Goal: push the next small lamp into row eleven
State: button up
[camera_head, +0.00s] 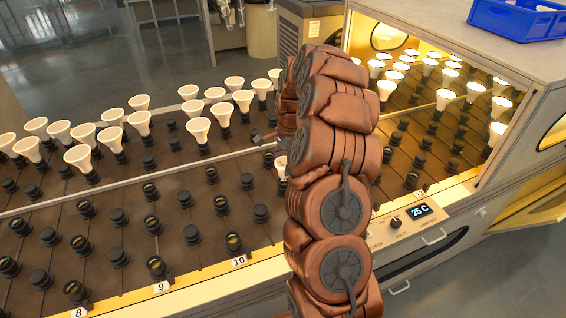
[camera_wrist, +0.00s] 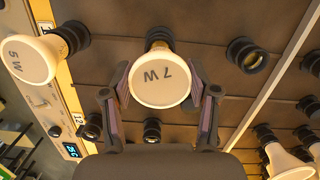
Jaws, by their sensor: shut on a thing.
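In the wrist view my gripper (camera_wrist: 159,84) is shut on a lamp with a pale round face marked 7 W (camera_wrist: 160,82). Its fingers lie on both sides of the face. A dark socket-like part with a gold ring (camera_wrist: 158,38) shows behind the lamp; I cannot tell whether the lamp is seated in it. Another lamp, marked 5 W (camera_wrist: 30,60), sits at the left near the panel edge. In the head view my arm hides most of the gripper; part of a pale lamp (camera_head: 281,163) shows beside it. The row eleven label is hidden there.
Rows 8, 9 and 10 (camera_head: 239,261) have several empty black sockets (camera_head: 118,257) in front. Several cone lamps (camera_head: 198,128) stand in the back sockets. Lit lamps (camera_head: 446,98) stand under the hood at right. A control panel (camera_head: 408,219) reads 25 C. A blue crate (camera_head: 515,18) sits on top.

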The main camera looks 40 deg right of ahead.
jog(key=shift+f+b, duration=0.45)
jog(key=shift+f, duration=0.7)
jog(key=o, duration=1.2)
jog(key=shift+o, duration=0.2)
jog(key=shift+r, duration=0.1)
jog(key=r, duration=0.4)
jog(key=d+r, duration=0.1)
jog(key=r, duration=0.6)
jog(key=shift+s+d+r, duration=0.1)
jog(key=shift+d+r, duration=0.15)
jog(key=shift+r, duration=0.15)
jog(key=shift+a, duration=0.1)
